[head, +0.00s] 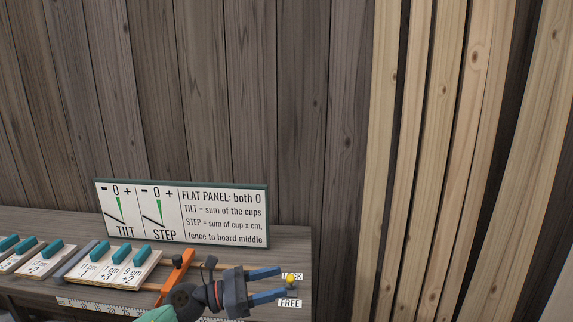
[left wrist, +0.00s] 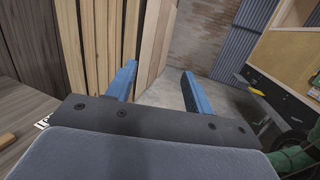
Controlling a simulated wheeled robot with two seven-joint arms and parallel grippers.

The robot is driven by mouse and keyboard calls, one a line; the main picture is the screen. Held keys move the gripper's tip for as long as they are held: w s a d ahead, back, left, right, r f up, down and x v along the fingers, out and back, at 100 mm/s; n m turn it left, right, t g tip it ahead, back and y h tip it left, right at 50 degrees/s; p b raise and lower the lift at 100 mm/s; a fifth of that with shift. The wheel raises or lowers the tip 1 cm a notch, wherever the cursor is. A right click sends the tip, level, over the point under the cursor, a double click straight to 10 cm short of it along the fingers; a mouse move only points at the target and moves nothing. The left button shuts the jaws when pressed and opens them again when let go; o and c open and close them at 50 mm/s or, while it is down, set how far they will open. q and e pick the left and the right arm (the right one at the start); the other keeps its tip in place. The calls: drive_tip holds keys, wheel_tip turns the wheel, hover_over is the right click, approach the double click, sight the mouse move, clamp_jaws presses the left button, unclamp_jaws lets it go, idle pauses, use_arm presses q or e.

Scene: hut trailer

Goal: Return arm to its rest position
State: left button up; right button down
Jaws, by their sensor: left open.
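My left gripper (head: 283,283) reaches in from the bottom of the head view, its two blue fingers spread apart and pointing right. It is open. My right gripper is not in view.
A bench (head: 290,240) runs along the plank wall, with a TILT and STEP sign (head: 182,213) standing on it. White boards with teal blocks (head: 112,266) and an orange fence (head: 176,272) lie left of my gripper. Pale upright boards (head: 440,150) stand at right.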

use_arm(q)
drive_tip(key=a+f+n+t+y, duration=0.3)
drive_tip(key=a+n+t+y, duration=0.35)
drive_tip(key=n, duration=0.95)
drive_tip(key=a+f+n+t+y, duration=0.2)
drive_tip(key=a+n+t+y, duration=0.2)
drive_tip(key=n+t+y, duration=0.8)
drive_tip(key=s+a+f+n+g+y, duration=0.1)
drive_tip(key=s+a+f+n+g, duration=0.25)
drive_tip(key=f+n, duration=0.35)
drive_tip(key=s+a+f+n+g+y, duration=0.1)
drive_tip(key=s+a+f+n+g, duration=0.2)
drive_tip(key=f+n+g, duration=0.3)
drive_tip(key=s+f+n+g+h, duration=0.1)
drive_tip(key=s+f+n+g, duration=0.2)
drive_tip(key=s+f, duration=0.3)
drive_tip(key=s+a+f+n+g, duration=0.1)
drive_tip(key=s+f+n+g, duration=0.2)
drive_tip(key=s, duration=0.6)
drive_tip(key=s+f+n+g+h, duration=0.1)
drive_tip(key=s+f+n+g, duration=0.15)
drive_tip(key=s+f, duration=0.35)
drive_tip(key=s+d+f+g, duration=0.1)
drive_tip(key=s+d+f, duration=0.1)
drive_tip(key=f, duration=1.3)
drive_tip(key=s+d+f+g, duration=0.2)
drive_tip(key=f, duration=1.4)
drive_tip(key=shift+s+d+f, duration=0.2)
drive_tip(key=shift+s+d, duration=0.05)
drive_tip(key=shift+s, duration=0.1)
